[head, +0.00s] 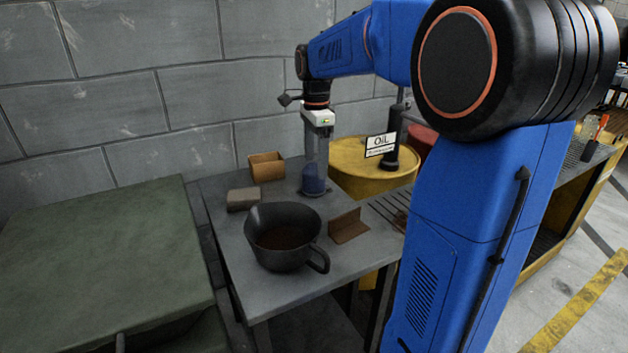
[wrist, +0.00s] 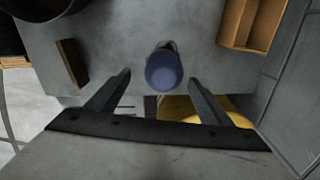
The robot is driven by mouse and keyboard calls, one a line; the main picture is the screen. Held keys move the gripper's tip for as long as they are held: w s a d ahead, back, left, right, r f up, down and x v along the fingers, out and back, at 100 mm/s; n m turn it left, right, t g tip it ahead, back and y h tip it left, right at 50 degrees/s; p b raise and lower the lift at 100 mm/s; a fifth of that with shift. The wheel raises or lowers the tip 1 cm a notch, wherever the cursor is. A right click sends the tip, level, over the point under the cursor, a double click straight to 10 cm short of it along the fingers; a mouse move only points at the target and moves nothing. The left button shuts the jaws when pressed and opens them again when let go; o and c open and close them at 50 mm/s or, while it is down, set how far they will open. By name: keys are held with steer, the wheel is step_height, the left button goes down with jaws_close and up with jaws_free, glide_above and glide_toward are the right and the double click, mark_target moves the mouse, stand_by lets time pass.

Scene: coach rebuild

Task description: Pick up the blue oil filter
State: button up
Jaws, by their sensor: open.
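The blue oil filter (head: 313,181) stands upright on the grey metal table (head: 345,270), towards its back right. My gripper (head: 315,165) points down right above it, and the fingers look see-through in the head view. In the wrist view the filter's round blue top (wrist: 164,70) shows between and slightly beyond the fingertips. My gripper (wrist: 160,75) is open, one finger to each side, with nothing held. I cannot tell the exact height gap between fingertips and filter.
A dark pan (head: 284,237) with a handle stands at the table's front. A cardboard box (head: 267,167), a grey-brown block (head: 243,199) and a brown angled piece (head: 347,227) stand around the filter. A yellow oil drum (head: 362,172) is close behind right. A green cabinet (head: 105,265) is at left.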

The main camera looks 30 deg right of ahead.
mark_target(314, 175)
steer(key=shift+w+f, duration=0.2)
steer(key=shift+f, duration=1.25)
steer(key=shift+w+f, duration=0.15)
steer(key=shift+f, duration=1.25)
steer(key=c, duration=1.4)
